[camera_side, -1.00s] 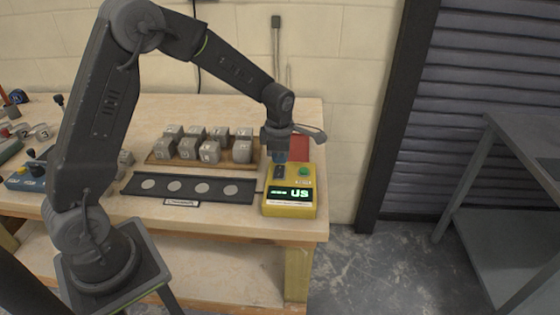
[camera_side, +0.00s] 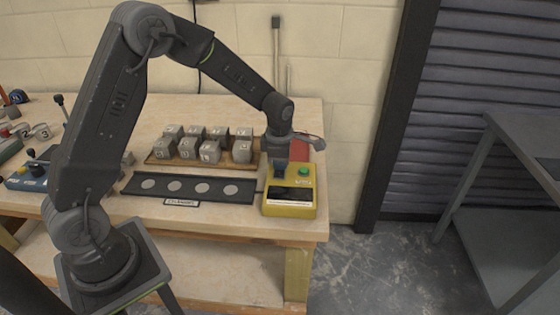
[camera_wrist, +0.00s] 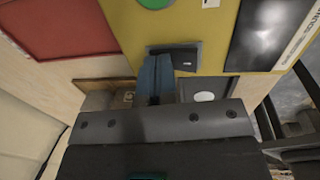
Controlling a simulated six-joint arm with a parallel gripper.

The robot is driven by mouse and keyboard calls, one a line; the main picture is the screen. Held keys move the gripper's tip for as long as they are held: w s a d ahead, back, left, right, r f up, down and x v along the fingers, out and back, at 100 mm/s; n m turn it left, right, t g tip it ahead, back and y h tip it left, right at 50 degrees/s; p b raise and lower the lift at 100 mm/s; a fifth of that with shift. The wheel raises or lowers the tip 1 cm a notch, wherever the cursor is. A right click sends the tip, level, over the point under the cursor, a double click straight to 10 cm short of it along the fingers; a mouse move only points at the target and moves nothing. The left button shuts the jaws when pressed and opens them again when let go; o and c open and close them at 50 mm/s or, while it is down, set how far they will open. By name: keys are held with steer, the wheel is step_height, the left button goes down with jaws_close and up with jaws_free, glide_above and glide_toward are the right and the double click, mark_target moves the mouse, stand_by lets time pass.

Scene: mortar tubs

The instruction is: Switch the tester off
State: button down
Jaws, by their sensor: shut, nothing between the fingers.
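The yellow tester (camera_side: 290,210) stands at the right front of the bench. Its display (camera_side: 290,194) is dark, and the display is also dark in the wrist view (camera_wrist: 274,35). A green button (camera_side: 303,171) sits on its upper right. My gripper (camera_side: 279,168) is shut and empty over the tester's upper left. In the wrist view the blue fingertips (camera_wrist: 157,72) are at the dark switch (camera_wrist: 184,56), overlapping its left part. They appear to touch it. The fingers hide part of the switch.
A black strip (camera_side: 215,190) with several pale discs lies left of the tester. Behind it, a wooden tray (camera_side: 160,160) holds several numbered grey blocks. A red pad (camera_side: 299,150) lies behind the tester. A blue box with levers (camera_side: 25,183) stands far left.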

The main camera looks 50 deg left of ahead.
mark_target(280, 172)
steer(key=shift+s+d+r, duration=0.1)
steer(key=shift+s+d, duration=0.45)
steer(key=shift+s, duration=0.05)
step_height(280, 172, up, 14)
steer(key=s+d, duration=0.1)
stand_by(0.4)
steer(key=shift+d, duration=0.1)
steer(key=shift+w+a, duration=0.5)
steer(key=f, duration=0.9)
steer(key=w+a+f, duration=0.1)
steer(key=f, duration=0.4)
steer(key=shift+w+a, duration=0.1)
